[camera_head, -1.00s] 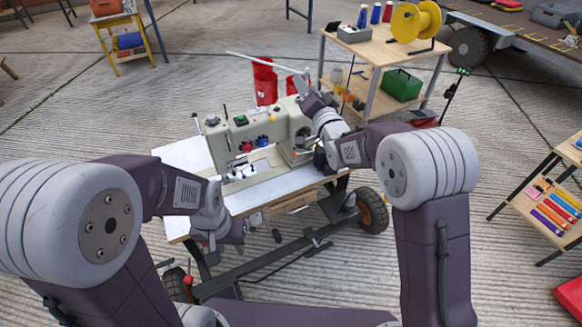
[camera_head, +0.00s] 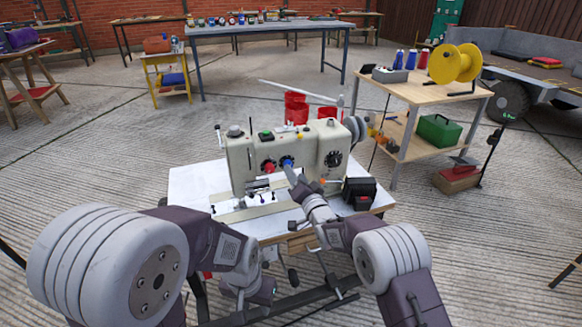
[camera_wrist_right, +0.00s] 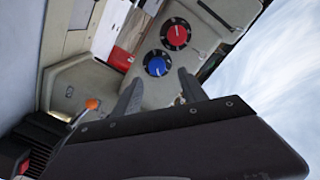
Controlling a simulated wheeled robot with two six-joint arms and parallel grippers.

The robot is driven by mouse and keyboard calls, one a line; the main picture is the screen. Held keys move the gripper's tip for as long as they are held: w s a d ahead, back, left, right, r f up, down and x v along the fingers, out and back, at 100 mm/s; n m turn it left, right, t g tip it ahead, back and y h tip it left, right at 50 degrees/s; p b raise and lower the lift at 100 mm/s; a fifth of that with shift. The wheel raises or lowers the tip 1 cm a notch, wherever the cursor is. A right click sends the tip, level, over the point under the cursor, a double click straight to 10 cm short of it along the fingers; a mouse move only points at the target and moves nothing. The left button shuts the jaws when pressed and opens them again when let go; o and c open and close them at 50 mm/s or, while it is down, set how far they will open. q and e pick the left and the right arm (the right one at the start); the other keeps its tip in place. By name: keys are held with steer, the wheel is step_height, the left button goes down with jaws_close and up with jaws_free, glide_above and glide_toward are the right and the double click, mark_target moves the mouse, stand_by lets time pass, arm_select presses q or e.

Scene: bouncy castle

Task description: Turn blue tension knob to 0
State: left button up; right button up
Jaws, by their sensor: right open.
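The blue tension knob (camera_head: 287,162) is on the front of the cream sewing machine (camera_head: 240,160), just right of the red knob (camera_head: 268,166). In the right wrist view the blue knob (camera_wrist_right: 156,64) has a dark dial with pale marks around it. A pale pointer line shows on it, but the numbers are too small to read. My right gripper (camera_head: 294,178) is just in front of the blue knob. In its wrist view the right gripper (camera_wrist_right: 160,77) is open, with fingertips either side of the knob's lower edge and apparently not closed on it. My left gripper (camera_head: 258,292) hangs low by the table's front edge, its fingers unclear.
The machine stands on a white-topped table (camera_head: 195,185). A dark dial (camera_head: 333,158) and a black box (camera_head: 359,192) lie to the right. The red knob (camera_wrist_right: 176,34) is close beside the blue one. A shelf cart (camera_head: 410,92) stands behind right.

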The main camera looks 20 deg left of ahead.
arm_select(q)
step_height(320, 180, down, 3)
steer(key=shift+f+b, duration=0.1)
steer(key=shift+b, duration=0.8)
arm_select(e)
steer(key=x, duration=0.5)
steer(key=shift+f, duration=0.3)
jaws_close()
